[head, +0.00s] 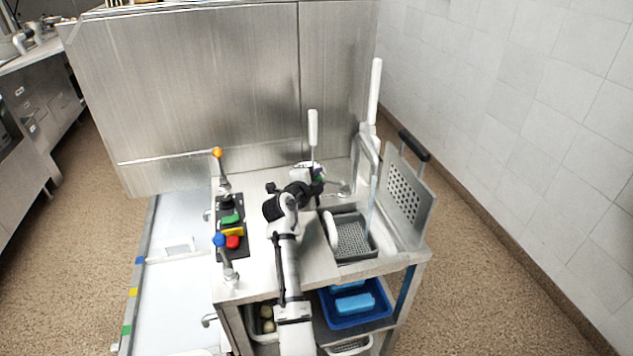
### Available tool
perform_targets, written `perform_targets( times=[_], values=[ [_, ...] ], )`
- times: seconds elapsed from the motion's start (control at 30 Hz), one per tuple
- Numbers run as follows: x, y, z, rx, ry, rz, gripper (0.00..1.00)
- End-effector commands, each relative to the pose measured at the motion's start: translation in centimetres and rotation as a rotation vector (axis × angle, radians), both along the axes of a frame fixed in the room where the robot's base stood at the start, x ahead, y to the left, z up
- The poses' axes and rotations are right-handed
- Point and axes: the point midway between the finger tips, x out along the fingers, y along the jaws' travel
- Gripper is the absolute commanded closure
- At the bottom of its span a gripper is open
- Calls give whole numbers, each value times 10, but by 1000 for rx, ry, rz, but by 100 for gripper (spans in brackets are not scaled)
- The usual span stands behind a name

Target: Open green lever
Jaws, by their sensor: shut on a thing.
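My gripper (318,180) is at the back of the steel worktop, beside the sink. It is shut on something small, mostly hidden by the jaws. A small patch of green shows right at the fingertips, which looks like the green lever (321,179). The lever's full shape and angle cannot be made out. Two other levers stand on the left of the worktop, one with an orange knob (217,152) and one with a blue knob (218,239).
A control panel with green (230,218) and red (233,242) buttons is left of my arm. A dark perforated basket (352,238) sits right of it. An upright white handle (313,127) rises behind my gripper. A perforated metal panel (405,200) stands at the right.

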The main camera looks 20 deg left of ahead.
Motion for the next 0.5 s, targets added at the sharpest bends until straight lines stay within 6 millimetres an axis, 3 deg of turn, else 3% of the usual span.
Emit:
perform_targets(
  times=[0.1,0.13,0.27,0.5],
  values=[
    [2,-4,6,-3,-12,-6,100],
    [2,-4,7,-3,-12,-6,71],
    [2,-4,5,-3,-11,-7,54],
    [1,-2,3,-2,-7,-4,52]
  ],
)
